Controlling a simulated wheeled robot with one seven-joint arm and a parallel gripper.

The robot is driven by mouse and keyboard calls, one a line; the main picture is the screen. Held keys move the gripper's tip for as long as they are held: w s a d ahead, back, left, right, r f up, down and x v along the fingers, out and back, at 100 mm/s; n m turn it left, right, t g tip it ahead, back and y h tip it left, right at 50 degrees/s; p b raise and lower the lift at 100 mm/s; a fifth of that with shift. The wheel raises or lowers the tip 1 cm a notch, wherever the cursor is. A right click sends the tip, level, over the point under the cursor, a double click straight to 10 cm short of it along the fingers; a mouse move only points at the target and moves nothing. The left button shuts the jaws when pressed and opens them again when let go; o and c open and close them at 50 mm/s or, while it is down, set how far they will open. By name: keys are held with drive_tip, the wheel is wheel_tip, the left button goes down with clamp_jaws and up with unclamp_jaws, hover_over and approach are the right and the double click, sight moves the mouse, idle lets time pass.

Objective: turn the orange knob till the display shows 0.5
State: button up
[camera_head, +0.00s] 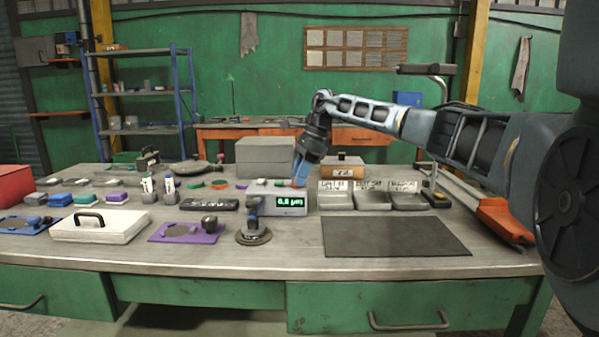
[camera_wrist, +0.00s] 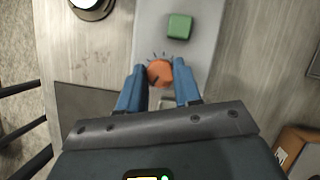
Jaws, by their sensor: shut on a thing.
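The grey display box (camera_head: 264,194) stands on the bench near the middle. Its green display (camera_head: 290,202) reads what looks like 0.6 µm, though the digits are small. The orange knob (camera_head: 297,184) is on the box's top, mostly hidden by my fingers in the head view. In the wrist view the orange knob (camera_wrist: 159,73) has a dark pointer line and tick marks beside it. My gripper (camera_wrist: 158,70) reaches down from above with one blue finger on each side of the knob, shut on it. My gripper (camera_head: 301,172) also shows in the head view.
A green square button (camera_wrist: 179,27) is on the same box top. A round-based stand (camera_head: 253,236) stands close in front of the box. Labelled trays (camera_head: 372,200) are to the right, and a grey case (camera_head: 265,152) is behind. A dark mat (camera_head: 392,237) lies bare at front right.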

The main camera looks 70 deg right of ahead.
drive_tip(key=n+g+y+p, duration=0.1)
drive_tip(key=n, duration=0.4)
drive_tip(key=shift+w+d, duration=0.1)
drive_tip(key=shift+w, duration=0.05)
drive_tip(key=shift+g, duration=0.3)
idle(0.3)
drive_tip(key=o, duration=1)
drive_tip(key=shift+o, duration=0.2)
drive_tip(key=v, duration=0.7)
drive_tip(key=shift+d+r, duration=0.25)
drive_tip(key=shift+r, duration=0.1)
